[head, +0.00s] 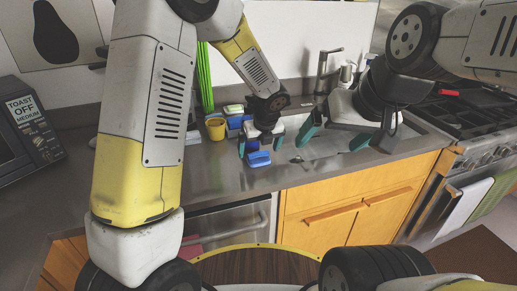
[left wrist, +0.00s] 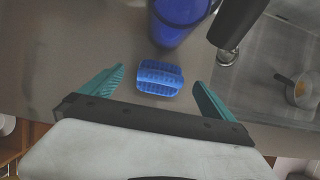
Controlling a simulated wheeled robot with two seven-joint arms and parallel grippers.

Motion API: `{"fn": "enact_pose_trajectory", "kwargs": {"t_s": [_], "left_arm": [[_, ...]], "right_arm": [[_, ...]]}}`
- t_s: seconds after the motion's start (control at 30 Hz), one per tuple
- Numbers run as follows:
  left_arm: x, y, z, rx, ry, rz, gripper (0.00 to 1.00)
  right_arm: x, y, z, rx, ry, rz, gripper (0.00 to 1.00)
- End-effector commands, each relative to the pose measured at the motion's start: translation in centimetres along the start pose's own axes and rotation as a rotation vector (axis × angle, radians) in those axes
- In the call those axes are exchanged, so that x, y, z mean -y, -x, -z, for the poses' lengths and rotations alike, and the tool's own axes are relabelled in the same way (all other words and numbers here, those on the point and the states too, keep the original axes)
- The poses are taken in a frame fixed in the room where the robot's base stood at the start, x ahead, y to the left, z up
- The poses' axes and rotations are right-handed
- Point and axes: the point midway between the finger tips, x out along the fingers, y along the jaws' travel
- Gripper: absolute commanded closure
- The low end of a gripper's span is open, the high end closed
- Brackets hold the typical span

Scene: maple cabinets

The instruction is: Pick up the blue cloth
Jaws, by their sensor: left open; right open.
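The blue cloth (head: 258,159) is a small, ridged, folded-looking blue piece on the grey counter, near its front edge and left of the sink. In the left wrist view the cloth (left wrist: 159,77) lies between and slightly beyond the teal fingertips, with gaps on both sides. My left gripper (head: 260,146) is open and empty above the counter by the cloth; its fingers also show in the left wrist view (left wrist: 160,85). I cannot tell its exact height over the cloth. My right gripper (head: 335,134) is open and empty over the sink area.
A blue container (left wrist: 182,18) stands just beyond the cloth, with a dark-handled object beside it. A yellow cup (head: 215,128) stands behind on the left. The sink (left wrist: 275,75) holds a small pan (left wrist: 302,90). A toaster oven (head: 25,130) is far left, a stove (head: 470,110) right.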

Motion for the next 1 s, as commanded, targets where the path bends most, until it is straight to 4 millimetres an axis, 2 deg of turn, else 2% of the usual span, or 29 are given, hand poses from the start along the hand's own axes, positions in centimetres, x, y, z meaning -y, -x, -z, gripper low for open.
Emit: {"fn": "enact_pose_trajectory", "kwargs": {"t_s": [0.1, 0.2, 0.47, 0.8, 1.0], "left_arm": [[0.2, -1.9, 0.2, -0.002, 0.001, -0.002, 0.0], [0.1, -2.8, 0.1, -0.001, 0.001, -0.002, 0.0], [0.2, -3.0, 0.1, 0.0, 0.002, 0.0, 0.0], [0.2, -3.0, 0.1, -0.001, 0.003, 0.0, 0.63], [0.2, -3.0, 0.1, 0.0, 0.003, 0.0, 0.64]], "right_arm": [[0.0, 0.0, 0.0, 0.0, 0.0, 0.0, 0.03], [0.0, 0.0, 0.0, 0.0, 0.0, 0.0, 0.03], [0.0, 0.0, 0.0, 0.0, 0.0, 0.0, 0.03], [0.0, 0.0, 0.0, 0.0, 0.0, 0.0, 0.03], [0.0, 0.0, 0.0, 0.0, 0.0, 0.0, 0.03]]}}
